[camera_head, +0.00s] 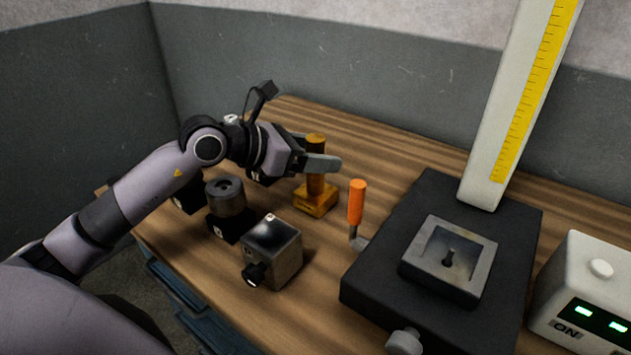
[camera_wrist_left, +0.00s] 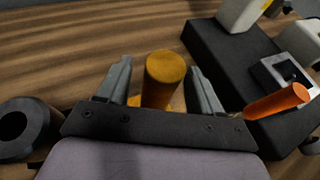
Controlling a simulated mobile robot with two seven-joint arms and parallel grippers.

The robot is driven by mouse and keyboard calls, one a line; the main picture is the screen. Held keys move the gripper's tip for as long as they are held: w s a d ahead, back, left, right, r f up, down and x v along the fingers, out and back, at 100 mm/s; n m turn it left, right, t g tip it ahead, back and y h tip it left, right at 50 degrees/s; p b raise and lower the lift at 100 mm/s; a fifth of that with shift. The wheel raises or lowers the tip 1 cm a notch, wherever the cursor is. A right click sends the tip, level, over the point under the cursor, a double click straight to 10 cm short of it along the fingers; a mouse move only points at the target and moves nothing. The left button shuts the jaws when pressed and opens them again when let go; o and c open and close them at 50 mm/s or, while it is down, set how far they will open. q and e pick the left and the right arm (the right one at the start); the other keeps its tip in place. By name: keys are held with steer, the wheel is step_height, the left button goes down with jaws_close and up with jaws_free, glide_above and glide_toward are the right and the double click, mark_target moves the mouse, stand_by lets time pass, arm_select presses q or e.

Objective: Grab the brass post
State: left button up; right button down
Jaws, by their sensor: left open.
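The brass post (camera_head: 316,184) stands upright on a square brass base (camera_head: 315,202) on the wooden bench. In the left wrist view the round top of the post (camera_wrist_left: 164,68) lies between the two grey fingers. My left gripper (camera_head: 322,160) is open, with one finger on each side of the post's upper part. Gaps show between the post and both fingers in the left wrist view (camera_wrist_left: 162,85). The lower post and most of its base are hidden there by the gripper body. My right gripper is not in view.
An orange-handled tool (camera_head: 357,202) stands just right of the post. A grey metal block (camera_head: 275,250) and a dark cylinder on a black base (camera_head: 227,197) are nearer. A black gauge stand (camera_head: 380,270) with a tall scale column (camera_head: 507,120) and a white ON box (camera_head: 590,290) fill the right.

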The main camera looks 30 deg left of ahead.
arm_select(q)
jaws_close()
stand_by(1.2)
steer(key=shift+w+a+r, duration=0.1)
steer(key=shift+r, duration=0.2)
